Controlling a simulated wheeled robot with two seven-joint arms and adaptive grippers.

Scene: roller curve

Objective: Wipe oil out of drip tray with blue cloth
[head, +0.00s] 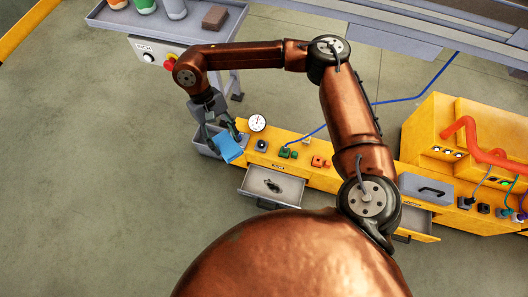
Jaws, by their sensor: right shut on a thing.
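My right gripper (207,122) points down at the left end of the yellow bench and is shut on the blue cloth (229,147). The cloth hangs at the right side of a grey tray (201,146), over its edge. The gripper covers part of the tray, so its inside and any oil in it cannot be made out. Whether the cloth touches the tray's floor cannot be told. My left gripper does not show.
A yellow bench (320,178) with a dial gauge (257,123) and small connectors runs to the right. A drawer (271,186) stands open at its front. A grey shelf (165,27) with bottles and a brown block (215,17) is behind. An orange hose (465,130) lies at right.

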